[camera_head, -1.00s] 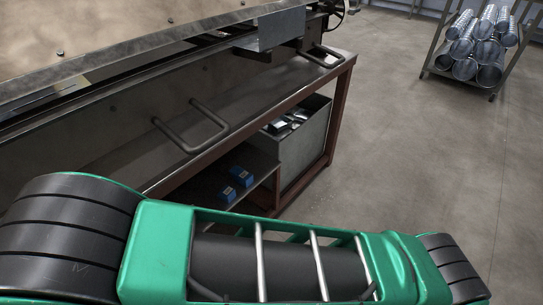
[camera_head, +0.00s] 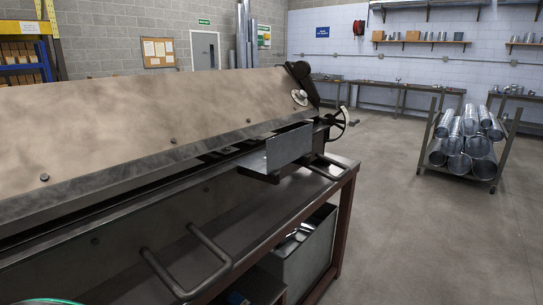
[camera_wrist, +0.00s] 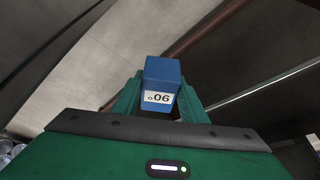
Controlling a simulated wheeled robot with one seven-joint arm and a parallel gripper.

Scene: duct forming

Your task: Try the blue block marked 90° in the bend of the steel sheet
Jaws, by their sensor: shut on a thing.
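In the wrist view, my gripper (camera_wrist: 160,95) is shut on a blue block (camera_wrist: 163,70). The block's white label shows upside down and reads 90°. The block sits between the green fingers. The bent steel sheet (camera_head: 289,147) is in the head view, at the right part of the folding machine's front edge. One flange stands up and a lower part lies toward the left. The gripper and the held block are not in the head view, so their distance from the sheet cannot be told.
A grey bin (camera_head: 308,262) stands beneath. A rack of metal ducts (camera_head: 462,145) stands right; the floor between is clear.

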